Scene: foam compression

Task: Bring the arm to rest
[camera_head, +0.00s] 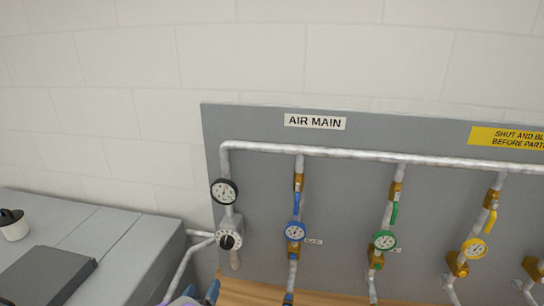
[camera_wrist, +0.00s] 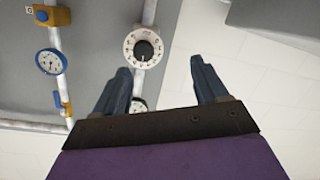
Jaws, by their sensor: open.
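My gripper (camera_wrist: 160,66) shows in the wrist view with its two blue-grey fingers spread apart and nothing between them. Its fingertips also show at the bottom edge of the head view (camera_head: 201,291), below the white regulator dial (camera_head: 229,239). In the wrist view this dial (camera_wrist: 143,47) appears just beyond the fingers, nearer the left one, and I see no contact.
A grey panel labelled AIR MAIN (camera_head: 315,122) carries a pipe (camera_head: 350,154) with several valved drops. A black-rimmed gauge (camera_head: 224,191) sits above the dial. Blue (camera_head: 294,232), green (camera_head: 384,241) and yellow (camera_head: 474,249) gauges follow rightward. A grey cabinet (camera_head: 120,240) stands left.

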